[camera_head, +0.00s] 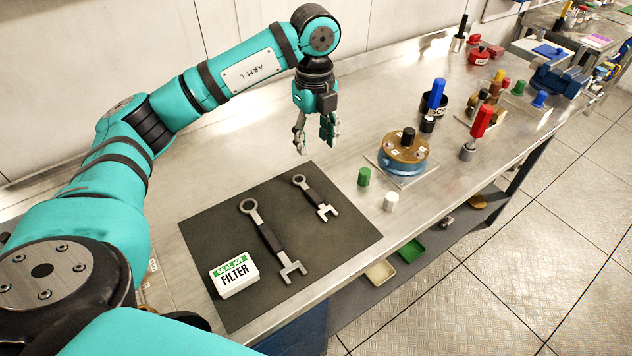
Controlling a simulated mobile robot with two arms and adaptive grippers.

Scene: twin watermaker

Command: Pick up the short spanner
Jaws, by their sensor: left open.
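The short spanner (316,198) lies flat on a dark mat (350,238). It has a dark handle, a ring end at the upper left and an open jaw at the lower right. A longer spanner (269,240) of the same look lies to its left on the mat. My left gripper (315,147) is open and empty, pointing down above the bench just beyond the mat's far edge. In the picture it is above the short spanner, apart from it. My right gripper is not in view.
A white and green filter box (233,273) sits on the mat's left part. A green cap (364,176) and a white cap (390,201) stand right of the mat. A brass and blue round housing (403,155) stands beyond them. The bench's front edge drops to a lower shelf.

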